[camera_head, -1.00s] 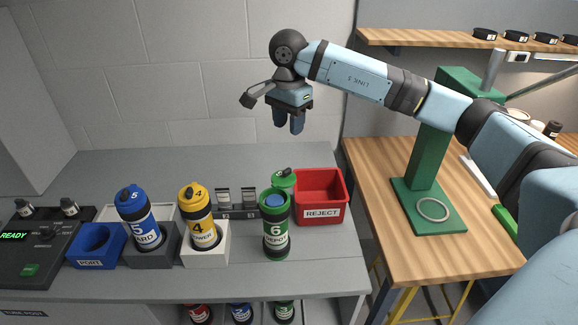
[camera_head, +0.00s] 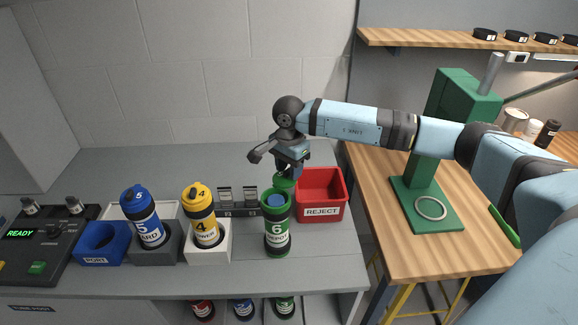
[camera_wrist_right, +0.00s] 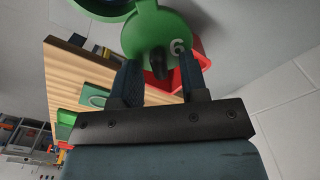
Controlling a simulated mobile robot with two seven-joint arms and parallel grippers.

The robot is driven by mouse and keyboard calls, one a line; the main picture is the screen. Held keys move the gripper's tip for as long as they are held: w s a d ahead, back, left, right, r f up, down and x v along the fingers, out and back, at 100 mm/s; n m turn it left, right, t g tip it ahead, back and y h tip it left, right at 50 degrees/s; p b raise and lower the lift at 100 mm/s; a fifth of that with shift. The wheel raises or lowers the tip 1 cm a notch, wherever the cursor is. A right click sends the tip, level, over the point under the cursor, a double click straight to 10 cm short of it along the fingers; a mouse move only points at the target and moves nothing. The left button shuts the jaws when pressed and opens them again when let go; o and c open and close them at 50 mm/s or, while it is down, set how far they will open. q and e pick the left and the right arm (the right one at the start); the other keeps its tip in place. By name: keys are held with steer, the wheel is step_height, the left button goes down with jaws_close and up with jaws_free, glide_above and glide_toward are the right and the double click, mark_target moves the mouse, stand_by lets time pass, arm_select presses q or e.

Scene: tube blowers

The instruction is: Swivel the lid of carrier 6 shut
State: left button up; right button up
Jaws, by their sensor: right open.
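Carrier 6 (camera_head: 277,238) is a green and black cylinder standing upright on the grey counter, with blue showing in its open top. Its green lid (camera_head: 284,181) is swung out to the back right of the mouth. In the right wrist view the lid (camera_wrist_right: 152,32) carries a white 6 and a dark knob (camera_wrist_right: 159,64). My right gripper (camera_head: 291,170) is at the lid from above, pointing down, partly covering it. In the wrist view its open fingers (camera_wrist_right: 159,82) stand on either side of the knob; contact cannot be told. My left gripper is not in view.
A red REJECT bin (camera_head: 321,196) stands close to the right of the lid. Carrier 4 (camera_head: 201,215) in yellow and carrier 5 (camera_head: 143,218) in blue stand in holders to the left. The counter in front of carrier 6 is clear.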

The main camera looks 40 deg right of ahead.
jaws_close()
